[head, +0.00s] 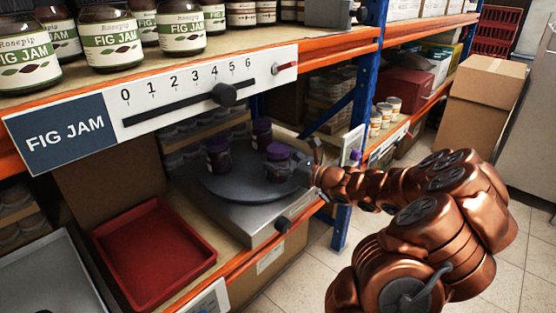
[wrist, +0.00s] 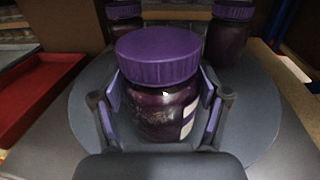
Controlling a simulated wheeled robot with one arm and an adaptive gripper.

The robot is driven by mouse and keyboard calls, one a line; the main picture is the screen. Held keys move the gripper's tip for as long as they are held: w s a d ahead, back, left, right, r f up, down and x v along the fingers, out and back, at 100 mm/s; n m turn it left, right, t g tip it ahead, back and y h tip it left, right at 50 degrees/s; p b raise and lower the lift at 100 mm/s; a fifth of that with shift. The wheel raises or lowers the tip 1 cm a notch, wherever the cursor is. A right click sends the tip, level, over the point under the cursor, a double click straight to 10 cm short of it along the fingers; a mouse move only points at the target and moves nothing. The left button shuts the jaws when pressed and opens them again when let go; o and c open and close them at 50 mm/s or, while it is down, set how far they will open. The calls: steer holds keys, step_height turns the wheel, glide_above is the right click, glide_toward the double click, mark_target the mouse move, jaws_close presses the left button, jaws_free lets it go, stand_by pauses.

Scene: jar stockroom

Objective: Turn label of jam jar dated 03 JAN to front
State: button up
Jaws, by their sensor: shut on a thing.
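A jam jar with a purple lid (wrist: 158,56) stands upright on a round grey turntable (wrist: 262,110) on the lower shelf. My gripper (wrist: 162,112) is shut on this jar, one finger on each side of its dark glass body. A pale label edge shows at the jar's right side, with faint marks on the glass; no date is readable. The jar also shows in the head view (head: 278,154), with my gripper (head: 292,168) at its right. Two more purple-lidded jars stand behind it on the turntable, one at the left (head: 217,155) and one farther back (head: 262,132).
A red tray (head: 155,250) lies left of the turntable, with a grey tray (head: 45,280) beyond it. The upper shelf's orange edge (head: 340,52), with a FIG JAM sign (head: 65,140) and a slider (head: 224,94), overhangs the turntable. A blue post (head: 358,120) stands at the right.

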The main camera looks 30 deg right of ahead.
steer(key=o, duration=1.8)
steer(key=v, duration=1.2)
steer(key=shift+f, duration=0.1)
